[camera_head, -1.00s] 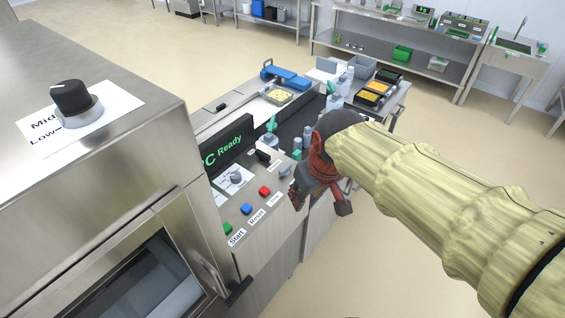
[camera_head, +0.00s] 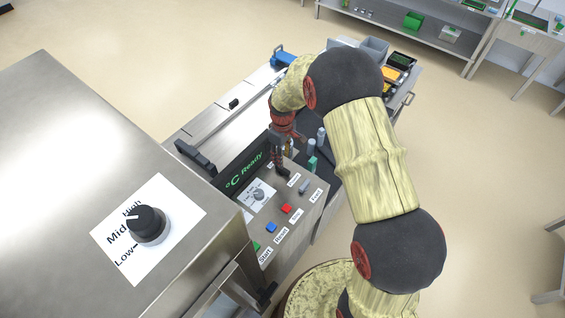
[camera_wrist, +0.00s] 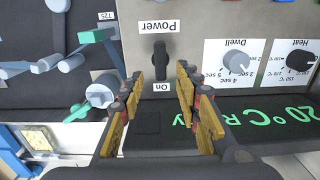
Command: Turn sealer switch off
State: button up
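The sealer's power switch (camera_wrist: 160,62) is a black lever on the grey panel in the wrist view. It stands along the line between the "Power" label (camera_wrist: 158,26) and the "On" label (camera_wrist: 162,87). My gripper (camera_wrist: 161,82) is open, with yellow and red fingers on either side below the switch in the picture. The gap between the fingers is empty and in line with the switch; whether they touch it cannot be told. In the head view my gripper (camera_head: 281,165) hangs over the panel beside the display (camera_head: 244,172), and the switch cannot be made out clearly.
A grey dwell knob (camera_wrist: 236,62) and a black heat knob (camera_wrist: 301,60) sit right of the switch in the wrist view. Blue (camera_head: 271,227) and red (camera_head: 286,208) buttons are on the panel.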

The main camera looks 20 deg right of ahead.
aim_at(283, 170)
jog(key=shift+s+f, duration=0.1)
jog(key=shift+f, duration=3.45)
jog(key=shift+c, duration=0.4)
jog(key=c, duration=0.7)
grip_shut()
